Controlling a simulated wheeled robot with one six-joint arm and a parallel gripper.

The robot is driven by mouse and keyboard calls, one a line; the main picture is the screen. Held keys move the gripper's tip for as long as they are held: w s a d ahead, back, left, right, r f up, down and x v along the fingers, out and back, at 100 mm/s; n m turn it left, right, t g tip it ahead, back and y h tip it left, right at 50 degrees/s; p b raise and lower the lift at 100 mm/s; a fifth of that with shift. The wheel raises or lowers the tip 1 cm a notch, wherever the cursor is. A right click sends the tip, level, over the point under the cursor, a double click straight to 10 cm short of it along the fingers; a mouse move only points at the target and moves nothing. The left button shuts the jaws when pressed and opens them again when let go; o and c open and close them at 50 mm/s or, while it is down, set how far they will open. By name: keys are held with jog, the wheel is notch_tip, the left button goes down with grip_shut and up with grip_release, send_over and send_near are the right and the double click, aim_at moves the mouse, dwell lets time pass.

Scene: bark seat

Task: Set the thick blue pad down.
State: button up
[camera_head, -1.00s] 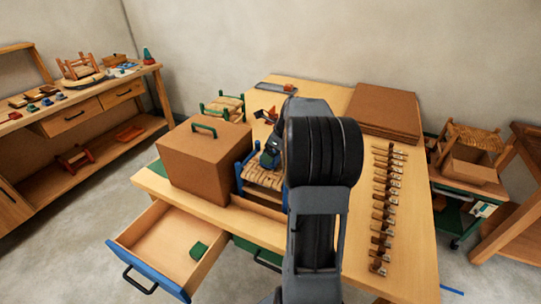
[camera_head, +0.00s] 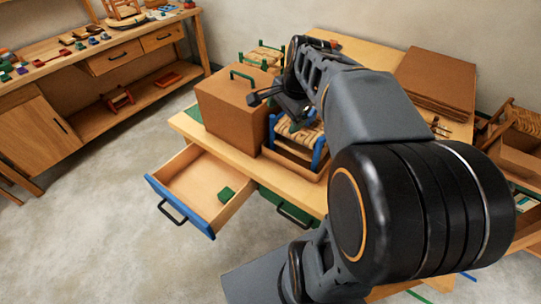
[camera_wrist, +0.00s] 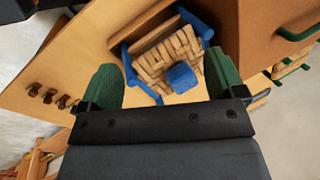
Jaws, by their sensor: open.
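The thick blue pad (camera_wrist: 183,77) lies on the woven seat (camera_wrist: 160,62) of a small blue-framed stool in the wrist view, off the seat's centre toward the right. My gripper (camera_wrist: 163,62) is open, its two green fingers wide apart with the stool between them in the picture. Neither finger touches the pad. In the head view the stool (camera_head: 300,131) stands in a shallow tray on the workbench, and my arm hides part of it. I cannot make out the pad there.
A brown box (camera_head: 232,108) with a green handle stands left of the stool. An open drawer (camera_head: 172,183) juts out at the front, holding a green block (camera_head: 226,194). Brown sheets (camera_head: 437,80) are stacked at the back right. A green-framed stool (camera_head: 262,55) stands behind the box.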

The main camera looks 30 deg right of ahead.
jog(key=s+a+f+n, duration=0.2)
jog(key=s+a+n, duration=0.2)
jog(key=n, duration=0.4)
jog(key=s+a+f+n+t, duration=0.1)
jog(key=s+a+f+n, duration=0.2)
jog(key=s+a+n, duration=0.2)
jog(key=n, duration=0.3)
jog(key=shift+s+a+f+h, duration=0.15)
jog(key=shift+a+f+h, duration=0.1)
jog(key=shift+a+h, duration=0.15)
jog(key=shift+c, duration=0.4)
